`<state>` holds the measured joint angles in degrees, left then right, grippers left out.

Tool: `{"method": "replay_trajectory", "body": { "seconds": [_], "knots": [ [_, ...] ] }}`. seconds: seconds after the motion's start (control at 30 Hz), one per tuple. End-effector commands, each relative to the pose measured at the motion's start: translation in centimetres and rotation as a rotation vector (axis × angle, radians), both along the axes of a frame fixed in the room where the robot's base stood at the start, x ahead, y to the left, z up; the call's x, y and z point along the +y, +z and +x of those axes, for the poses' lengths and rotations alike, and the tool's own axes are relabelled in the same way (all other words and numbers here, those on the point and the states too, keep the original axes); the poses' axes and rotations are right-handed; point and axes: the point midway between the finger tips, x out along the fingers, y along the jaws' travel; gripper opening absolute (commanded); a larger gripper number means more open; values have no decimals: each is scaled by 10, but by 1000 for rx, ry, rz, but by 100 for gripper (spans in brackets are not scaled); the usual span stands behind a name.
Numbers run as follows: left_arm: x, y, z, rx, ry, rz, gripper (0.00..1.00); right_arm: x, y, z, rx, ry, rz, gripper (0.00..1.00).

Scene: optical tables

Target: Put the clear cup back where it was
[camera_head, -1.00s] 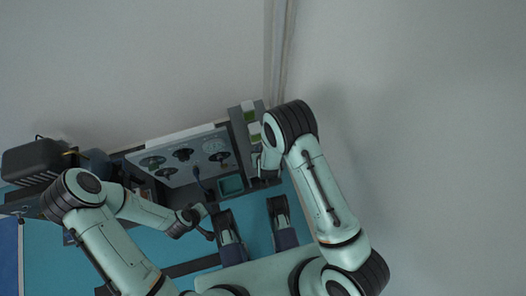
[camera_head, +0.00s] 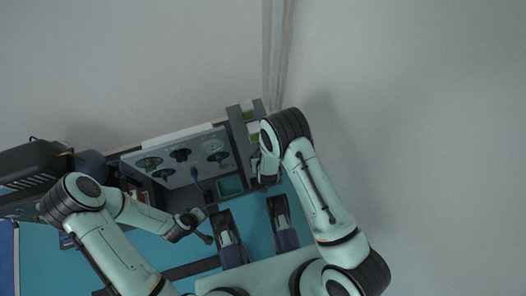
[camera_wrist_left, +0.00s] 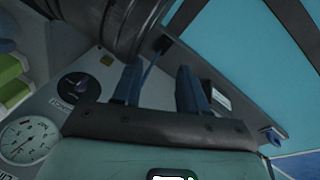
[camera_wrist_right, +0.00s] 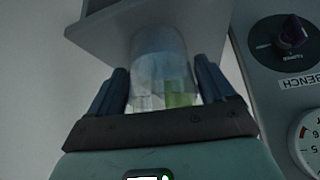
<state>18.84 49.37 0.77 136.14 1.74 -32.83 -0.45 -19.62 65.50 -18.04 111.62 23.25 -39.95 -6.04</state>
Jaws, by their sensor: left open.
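The clear cup (camera_wrist_right: 160,70) is in the right wrist view, between the fingers of my right gripper (camera_wrist_right: 162,85). It fills the gap between them, and the fingers appear to be against its sides. A grey plate or block (camera_wrist_right: 110,22) is just beyond the cup's far end; I cannot tell whether they touch. In the head view my right gripper (camera_head: 266,172) is beside the instrument panel's right end, and the cup is too small to make out. My left gripper (camera_wrist_left: 157,88) is open and empty, with its fingers in front of the panel.
The grey instrument panel (camera_head: 180,170) with dials and knobs stands to the left of my right gripper. A narrow dark rack (camera_head: 236,126) with green-and-white items is at its right end. A teal tray (camera_head: 230,186) lies nearby. A dark machine (camera_head: 35,163) is far left.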

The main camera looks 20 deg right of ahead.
Motion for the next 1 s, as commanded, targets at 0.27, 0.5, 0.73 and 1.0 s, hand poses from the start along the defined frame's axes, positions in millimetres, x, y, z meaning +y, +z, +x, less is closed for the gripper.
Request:
{"method": "replay_trajectory", "body": {
  "seconds": [0.27,0.5,0.73,1.0],
  "knots": [
    [0,1,0,-1,0,0,43,0,1,0,0,0,0,100],
    [-4,18,12,-44,-4,-1,43,2,23,-11,1,1,0,100],
    [-16,40,-3,-11,-27,-29,43,6,67,-38,1,1,1,100],
    [-27,52,-24,45,-49,-57,43,9,100,-60,-1,1,1,100]
  ]
}}
